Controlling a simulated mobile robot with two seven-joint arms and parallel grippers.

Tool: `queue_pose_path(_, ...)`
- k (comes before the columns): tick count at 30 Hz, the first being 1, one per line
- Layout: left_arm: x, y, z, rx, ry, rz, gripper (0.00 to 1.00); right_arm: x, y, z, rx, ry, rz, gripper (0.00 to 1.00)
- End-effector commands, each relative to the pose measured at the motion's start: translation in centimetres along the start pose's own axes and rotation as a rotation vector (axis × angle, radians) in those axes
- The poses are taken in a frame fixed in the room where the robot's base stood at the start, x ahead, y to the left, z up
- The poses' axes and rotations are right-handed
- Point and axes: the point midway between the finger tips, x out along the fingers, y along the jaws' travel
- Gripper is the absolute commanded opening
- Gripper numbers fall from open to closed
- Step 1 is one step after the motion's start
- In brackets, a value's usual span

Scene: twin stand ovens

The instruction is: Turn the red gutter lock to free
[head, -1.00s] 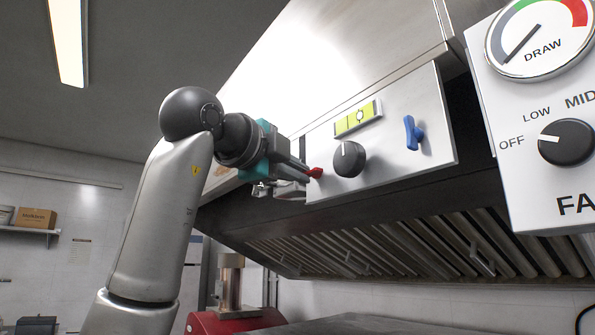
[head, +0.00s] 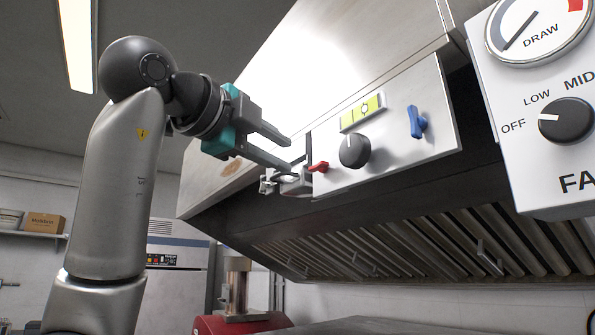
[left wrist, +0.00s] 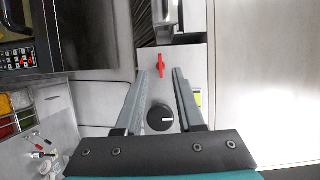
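The red gutter lock (head: 319,167) is a small lever at the left end of the pale control panel (head: 395,155). It lies about sideways along the panel, while the blue lever (head: 416,122) on the right stands upright. My left gripper (head: 289,156) is open and empty, to the left of the red lock and apart from it. In the left wrist view the red lock (left wrist: 160,66) shows beyond the gap between the open fingertips (left wrist: 159,75), touching neither. My right gripper is not in view.
A black knob (head: 354,151) sits right of the red lock, under a yellow-green label (head: 361,114). A grey bracket (head: 296,184) sticks out just below left of the lock. The slatted hood filters (head: 420,243) lie below. A fan control box (head: 540,120) stands at right.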

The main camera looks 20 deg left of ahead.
Motion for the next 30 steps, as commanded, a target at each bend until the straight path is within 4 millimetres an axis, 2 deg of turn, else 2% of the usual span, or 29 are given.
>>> queue_pose_path(1,-1.4,0.1,0.1,0.000,-0.002,-0.005,0.38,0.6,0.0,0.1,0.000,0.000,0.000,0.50)
queue_pose_path(6,-4.9,0.1,0.0,-0.001,-0.001,-0.004,0.38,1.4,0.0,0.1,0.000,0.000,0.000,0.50)
queue_pose_path(12,-7.2,0.0,0.0,-0.001,0.001,-0.001,0.38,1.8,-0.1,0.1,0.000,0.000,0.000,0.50)
queue_pose_path(30,-7.7,0.0,0.0,-0.001,0.001,0.001,0.38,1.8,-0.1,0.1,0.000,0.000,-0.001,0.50)
